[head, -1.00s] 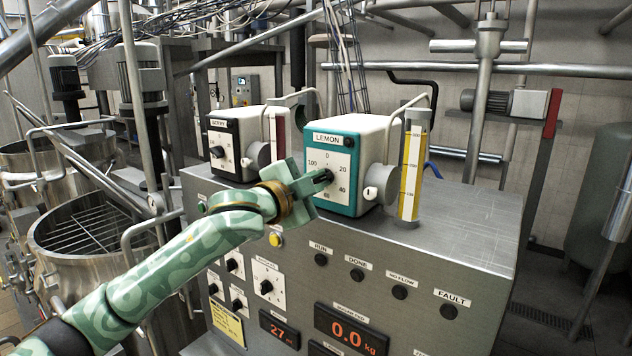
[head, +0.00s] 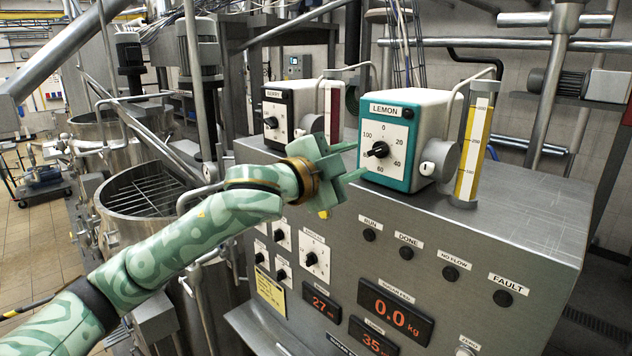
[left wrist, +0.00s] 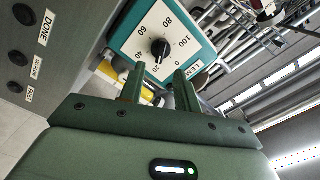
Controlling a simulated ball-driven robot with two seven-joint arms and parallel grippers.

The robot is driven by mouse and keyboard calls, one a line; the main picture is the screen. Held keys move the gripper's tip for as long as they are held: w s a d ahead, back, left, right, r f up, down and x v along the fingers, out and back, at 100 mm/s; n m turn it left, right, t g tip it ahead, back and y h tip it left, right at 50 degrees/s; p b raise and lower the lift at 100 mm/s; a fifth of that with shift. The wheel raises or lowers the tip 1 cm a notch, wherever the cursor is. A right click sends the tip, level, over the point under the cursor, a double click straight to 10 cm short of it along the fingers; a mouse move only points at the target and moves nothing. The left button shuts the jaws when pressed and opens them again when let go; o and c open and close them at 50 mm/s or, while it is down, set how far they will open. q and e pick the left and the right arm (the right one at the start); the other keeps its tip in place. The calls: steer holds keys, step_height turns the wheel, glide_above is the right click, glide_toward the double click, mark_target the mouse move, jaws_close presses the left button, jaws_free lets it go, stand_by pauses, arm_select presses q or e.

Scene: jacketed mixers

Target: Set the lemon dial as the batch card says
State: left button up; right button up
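The lemon dial is a black knob (head: 378,150) on a white scale in the teal-framed face (head: 402,178) of the LEMON unit. My left gripper (head: 352,162) is just left of the dial, fingers apart and empty. In the left wrist view the knob (left wrist: 160,47) lies beyond the gap between the open fingers (left wrist: 160,84), not held. A yellow card (head: 270,291) is on the cabinet front; its text is too small to read. My right gripper is out of view.
The BERRY unit (head: 290,112) stands left of the lemon one. A yellow-filled sight tube (head: 474,145) stands close on the right. The cabinet (head: 500,225) carries lamps, small knobs and a red display (head: 395,312) reading 0.0 kg. Its top is clear at right.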

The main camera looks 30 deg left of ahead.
arm_select(q)
steer(key=b+v, duration=0.2)
steer(key=v, duration=0.8)
